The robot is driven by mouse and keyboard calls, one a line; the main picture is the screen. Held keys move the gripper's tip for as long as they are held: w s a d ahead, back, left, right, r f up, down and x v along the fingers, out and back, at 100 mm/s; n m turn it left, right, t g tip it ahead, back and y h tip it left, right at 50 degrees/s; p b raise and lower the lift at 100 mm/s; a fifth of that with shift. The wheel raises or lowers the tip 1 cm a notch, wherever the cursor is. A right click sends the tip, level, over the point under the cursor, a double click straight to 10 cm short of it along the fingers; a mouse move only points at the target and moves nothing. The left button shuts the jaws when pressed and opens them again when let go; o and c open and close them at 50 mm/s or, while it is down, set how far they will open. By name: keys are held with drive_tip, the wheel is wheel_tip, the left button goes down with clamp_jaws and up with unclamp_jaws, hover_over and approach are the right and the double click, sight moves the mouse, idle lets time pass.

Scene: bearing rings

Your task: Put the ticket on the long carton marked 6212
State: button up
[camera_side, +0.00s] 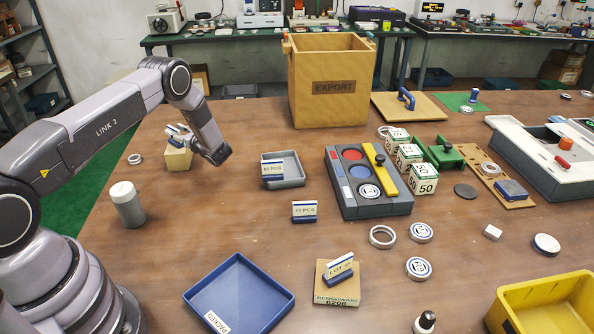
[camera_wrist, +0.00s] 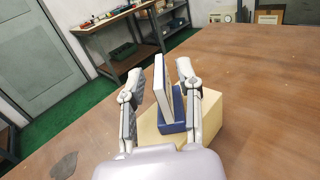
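A ticket (camera_wrist: 162,92), a white plate in a blue foot, stands on a tan carton (camera_wrist: 209,112) in the wrist view. The carton also shows at the left of the side view (camera_side: 178,158); no marking on it is readable. My gripper (camera_wrist: 160,78) is open with one finger on each side of the ticket, a gap showing at the left finger. Another ticket marked LOT (camera_side: 340,266) stands on a carton marked 6208 (camera_side: 336,295). A 72 PCS ticket (camera_side: 304,210) stands on the table. I see no readable 6212.
A 65 PCS ticket (camera_side: 272,169) stands at a grey tray (camera_side: 291,181). A blue tray (camera_side: 222,268), grey bottle (camera_side: 127,205), EXPORT box (camera_side: 333,98) and a fixture with a yellow bar (camera_side: 386,169) stand around. Several rings lie at right. Table left of the blue tray is clear.

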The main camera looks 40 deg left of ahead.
drive_tip(key=d, duration=1)
drive_tip(key=s+d+r+n+g+h, duration=0.1)
drive_tip(key=s+d+r+n+h, duration=0.25)
drive_tip(key=r, duration=0.45)
drive_tip(key=s+d+r+n+g+h, duration=0.15)
drive_tip(key=s+r+n, duration=0.25)
drive_tip(key=r, duration=0.4)
drive_tip(key=s+d+r+n+g+h, duration=0.1)
drive_tip(key=s+d+r+n+h, duration=0.25)
drive_tip(key=r, duration=0.45)
drive_tip(key=s+d+r+n+t+h, duration=0.3)
drive_tip(key=s+d+t+h, duration=0.1)
drive_tip(key=s+d, duration=0.4)
drive_tip(key=s+d+r+n+t+h, duration=0.4)
drive_tip(key=s+d, duration=0.3)
drive_tip(key=s, duration=0.5)
drive_tip(key=shift+d+r+t+h, duration=0.15)
drive_tip(key=shift+d+t+h, duration=0.25)
drive_tip(key=shift+t+h, duration=0.25)
